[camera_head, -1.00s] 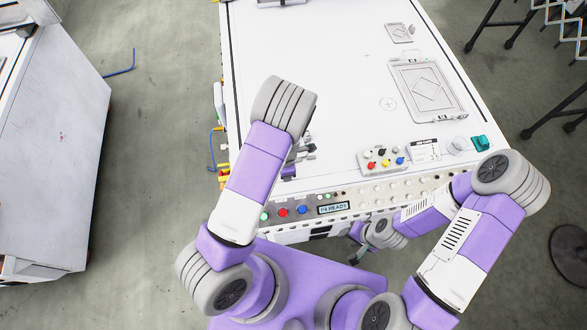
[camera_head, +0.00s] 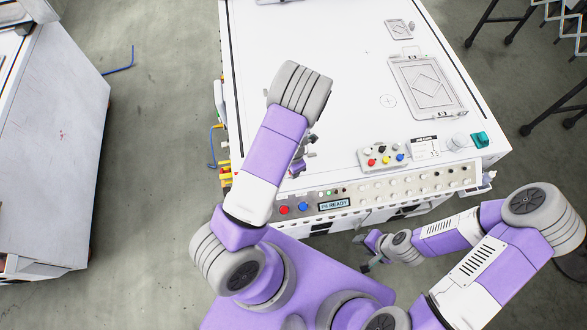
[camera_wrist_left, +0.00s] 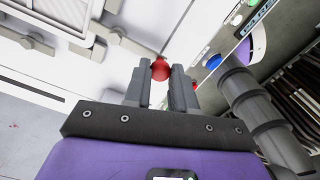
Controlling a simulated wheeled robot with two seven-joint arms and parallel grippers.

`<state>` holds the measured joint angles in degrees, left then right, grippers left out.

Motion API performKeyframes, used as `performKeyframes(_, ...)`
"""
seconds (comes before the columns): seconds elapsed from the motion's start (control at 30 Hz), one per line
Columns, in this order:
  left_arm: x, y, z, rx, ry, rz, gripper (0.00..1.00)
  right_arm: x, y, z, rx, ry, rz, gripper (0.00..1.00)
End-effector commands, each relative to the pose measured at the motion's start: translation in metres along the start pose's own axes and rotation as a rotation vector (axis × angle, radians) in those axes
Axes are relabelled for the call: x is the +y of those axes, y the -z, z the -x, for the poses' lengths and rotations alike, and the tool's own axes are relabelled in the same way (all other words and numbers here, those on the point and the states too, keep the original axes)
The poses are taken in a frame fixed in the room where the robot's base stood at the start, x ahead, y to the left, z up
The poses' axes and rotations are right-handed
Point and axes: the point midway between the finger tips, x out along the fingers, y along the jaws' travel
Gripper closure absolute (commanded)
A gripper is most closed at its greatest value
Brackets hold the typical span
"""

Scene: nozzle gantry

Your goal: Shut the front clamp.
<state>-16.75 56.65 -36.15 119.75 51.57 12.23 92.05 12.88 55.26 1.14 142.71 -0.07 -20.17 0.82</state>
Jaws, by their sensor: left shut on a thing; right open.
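In the left wrist view, a round red knob (camera_wrist_left: 160,69) sits between the tips of my left gripper (camera_wrist_left: 161,76), which is shut on it. I take the knob for the front clamp's handle end; the clamp's body is not clearly visible. In the head view, my left gripper (camera_head: 299,165) is mostly hidden under my own wrist, above the front edge of the white table (camera_head: 340,90), so the clamp is hidden there too. My right gripper (camera_head: 368,262) is open and empty, low in front of the table, apart from it.
The front panel carries a red button (camera_head: 284,210), a blue button (camera_head: 303,207) and a display (camera_head: 334,204) close to my left gripper. A block of coloured knobs (camera_head: 385,157) and a framed plate (camera_head: 428,87) lie right. The table's middle is clear.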

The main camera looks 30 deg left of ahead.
Motion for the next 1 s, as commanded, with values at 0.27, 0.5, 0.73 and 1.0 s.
performKeyframes(0.27,0.000,-0.002,0.001,-0.003,-0.001,-0.001,0.50,0.000,0.000,0.000,0.000,0.000,0.000,0.57)
performKeyframes(0.5,0.000,-0.001,0.000,-0.001,-0.001,-0.002,0.49,0.000,0.000,0.000,0.000,0.000,0.000,0.57)
performKeyframes(0.73,0.000,-0.002,0.022,-0.002,-0.003,-0.005,0.49,-0.002,0.000,0.006,0.000,0.000,0.000,0.57)
performKeyframes(1.0,0.000,-0.002,0.066,-0.003,-0.002,-0.004,0.49,-0.006,-0.001,0.016,0.000,0.000,0.000,0.57)
